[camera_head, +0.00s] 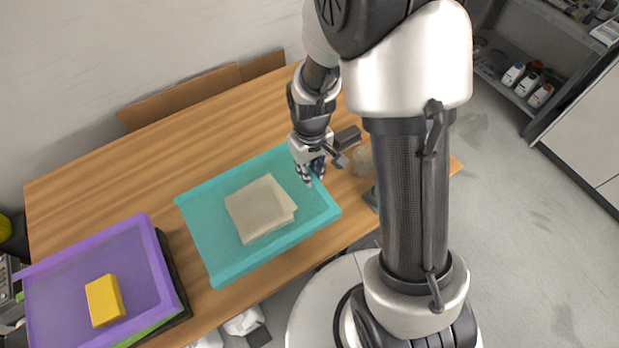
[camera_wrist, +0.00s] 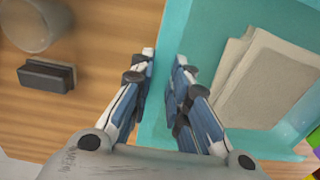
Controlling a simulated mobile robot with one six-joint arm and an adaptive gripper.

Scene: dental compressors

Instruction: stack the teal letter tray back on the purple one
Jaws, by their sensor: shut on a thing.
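The teal letter tray (camera_head: 205,235) is at the middle of the wooden table, with beige papers or cloths (camera_head: 260,208) in it. It also fills the right of the wrist view (camera_wrist: 205,30). My gripper (camera_head: 311,180) is at its right wall; in the wrist view its two fingers (camera_wrist: 165,60) straddle that wall and are shut on it. I cannot tell whether the tray touches the table. The purple letter tray (camera_head: 70,265) is at the left, apart from the teal one, on top of a green and a black tray. A yellow block (camera_head: 105,300) lies in the purple tray.
A clear glass (camera_head: 362,158) and a dark block (camera_wrist: 47,76) stand to the right of the teal tray, close to my gripper. The table's back half (camera_head: 150,165) is bare. A brown cardboard-like panel (camera_head: 190,97) stands at the back edge by the wall.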

